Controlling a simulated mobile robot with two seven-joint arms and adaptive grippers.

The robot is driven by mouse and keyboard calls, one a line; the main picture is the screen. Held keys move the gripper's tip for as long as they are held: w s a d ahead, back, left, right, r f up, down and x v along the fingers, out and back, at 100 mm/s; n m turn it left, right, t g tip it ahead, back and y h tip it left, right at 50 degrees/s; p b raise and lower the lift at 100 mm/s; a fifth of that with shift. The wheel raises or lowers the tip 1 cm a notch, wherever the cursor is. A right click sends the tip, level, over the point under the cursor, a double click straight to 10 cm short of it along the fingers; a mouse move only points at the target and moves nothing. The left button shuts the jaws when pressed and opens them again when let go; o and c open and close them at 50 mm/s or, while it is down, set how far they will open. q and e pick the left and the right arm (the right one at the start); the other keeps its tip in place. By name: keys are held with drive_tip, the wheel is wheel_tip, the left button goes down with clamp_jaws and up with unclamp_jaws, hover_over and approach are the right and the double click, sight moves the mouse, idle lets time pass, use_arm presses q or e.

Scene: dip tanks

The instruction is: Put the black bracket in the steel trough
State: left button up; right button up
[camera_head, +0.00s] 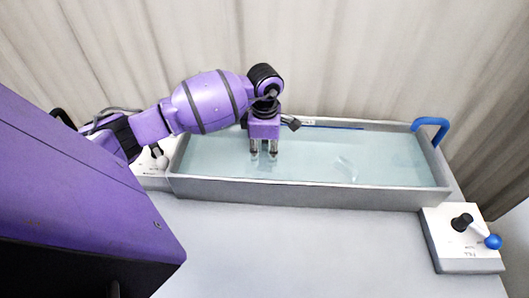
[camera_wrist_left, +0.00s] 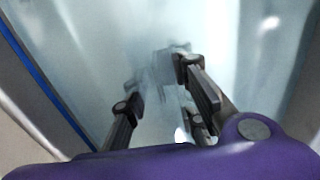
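The steel trough (camera_head: 300,191) is a long grey tank filled with clear, pale blue liquid. My left gripper (camera_head: 263,153) points down into its left half, with its fingertips at or just under the liquid surface. Its two fingers are apart with a gap between them, and I see nothing clearly held. In the left wrist view the gripper (camera_wrist_left: 158,80) also has spread fingers, with their ends blurred and distorted in the liquid. I cannot make out the black bracket in either view. My right gripper is not in view.
A blue handle (camera_head: 430,125) rises at the trough's right end. A white control box (camera_head: 453,254) with a black knob and blue-tipped lever stands at the front right. Another white box (camera_head: 152,168) is partly hidden at the left. The grey surface (camera_head: 300,245) in front is clear.

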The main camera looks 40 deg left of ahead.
sight(265, 152)
use_arm(q)
wheel_tip(265, 152, up, 12)
idle(0.4)
